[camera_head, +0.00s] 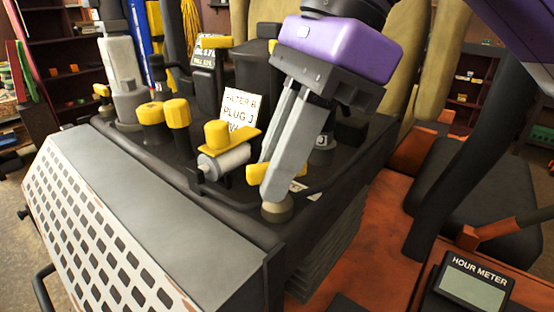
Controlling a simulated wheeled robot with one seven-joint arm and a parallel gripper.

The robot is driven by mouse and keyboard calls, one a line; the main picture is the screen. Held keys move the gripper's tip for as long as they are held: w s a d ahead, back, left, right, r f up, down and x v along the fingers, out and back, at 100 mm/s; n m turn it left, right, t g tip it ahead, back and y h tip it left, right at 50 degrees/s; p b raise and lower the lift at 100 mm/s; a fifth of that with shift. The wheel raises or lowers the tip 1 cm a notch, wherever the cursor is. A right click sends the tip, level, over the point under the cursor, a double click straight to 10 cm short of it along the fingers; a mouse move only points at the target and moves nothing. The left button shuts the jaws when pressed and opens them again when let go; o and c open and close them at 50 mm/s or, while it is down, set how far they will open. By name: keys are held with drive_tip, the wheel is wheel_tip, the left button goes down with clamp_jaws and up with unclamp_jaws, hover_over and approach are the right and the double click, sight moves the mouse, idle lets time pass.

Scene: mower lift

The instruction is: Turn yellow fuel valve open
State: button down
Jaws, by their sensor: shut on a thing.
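My gripper (278,188) reaches down from the purple wrist to the near right corner of the black engine deck (180,160). Its grey fingers are shut on a yellow handle, which I take to be the yellow fuel valve (256,173). Yellow shows on both sides of the fingers, and the middle of the handle is hidden behind them. A round tan base (277,211) sits just below the fingertips. How far the handle is turned cannot be told.
Left of my gripper stand a grey cylinder (225,161) with a yellow cap and bracket, a white label card (239,112) and yellow knobs (163,113). A perforated grey panel (105,235) is in front. An hour meter (475,283) is at the lower right.

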drive_tip(key=n+g, duration=0.1)
drive_tip(key=n, duration=0.2)
drive_tip(key=n+g+h+p, duration=0.1)
drive_tip(key=n, duration=0.2)
drive_tip(key=shift+n+h+p, duration=0.3)
idle(0.5)
drive_tip(key=c, duration=1.5)
unclamp_jaws()
drive_tip(key=shift+o, duration=0.2)
drive_tip(key=v, duration=0.7)
drive_tip(key=shift+w+r, duration=0.25)
drive_tip(key=shift+r, duration=0.1)
